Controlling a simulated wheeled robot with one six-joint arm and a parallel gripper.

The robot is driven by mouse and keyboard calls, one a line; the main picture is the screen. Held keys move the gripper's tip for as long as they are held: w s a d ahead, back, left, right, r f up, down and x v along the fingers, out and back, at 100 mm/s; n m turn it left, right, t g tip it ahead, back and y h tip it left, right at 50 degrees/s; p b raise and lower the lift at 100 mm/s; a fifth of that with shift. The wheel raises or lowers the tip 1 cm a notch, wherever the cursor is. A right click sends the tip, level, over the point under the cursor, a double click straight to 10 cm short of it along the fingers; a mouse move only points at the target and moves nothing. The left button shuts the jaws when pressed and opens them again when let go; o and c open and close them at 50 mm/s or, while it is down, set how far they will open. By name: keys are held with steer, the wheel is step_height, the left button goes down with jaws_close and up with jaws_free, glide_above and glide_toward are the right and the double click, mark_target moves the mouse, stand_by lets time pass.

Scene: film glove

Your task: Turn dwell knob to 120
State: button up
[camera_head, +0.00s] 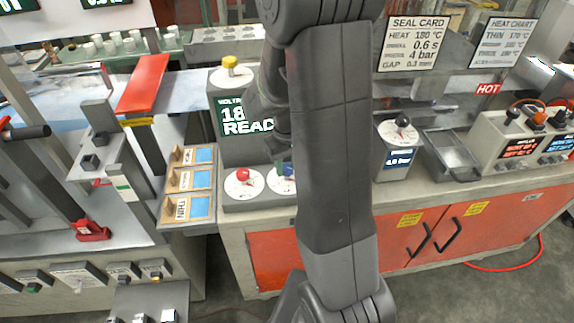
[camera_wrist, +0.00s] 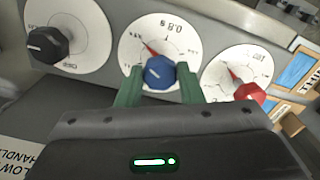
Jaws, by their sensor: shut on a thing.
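The blue knob (camera_wrist: 160,72) sits at the middle of a white dial (camera_wrist: 166,33) whose marking looks like "0.8 s". A red pointer lies up and left of the knob. My gripper (camera_wrist: 161,84) has green fingers on either side of the blue knob and is shut on it. In the head view the blue knob (camera_head: 288,170) is partly hidden by my arm and fingers. A red knob (camera_wrist: 249,93) on its own dial is just to the right in the wrist view; it also shows in the head view (camera_head: 243,174).
A black knob (camera_wrist: 46,45) on another dial is left of the blue one in the wrist view. The head view shows a readout (camera_head: 232,116), labelled wooden holders (camera_head: 190,182), a seal card (camera_head: 413,43) and a metal tray (camera_head: 452,150).

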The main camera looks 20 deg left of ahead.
mark_target(287, 168)
steer(key=o, duration=1)
steer(key=shift+c, duration=0.2)
steer(key=shift+r, duration=0.1)
step_height(287, 168, up, 14)
steer(key=shift+b, duration=0.4)
steer(key=shift+f, duration=0.2)
step_height(287, 168, down, 14)
steer(key=shift+r+p, duration=0.1)
steer(key=shift+p, duration=0.3)
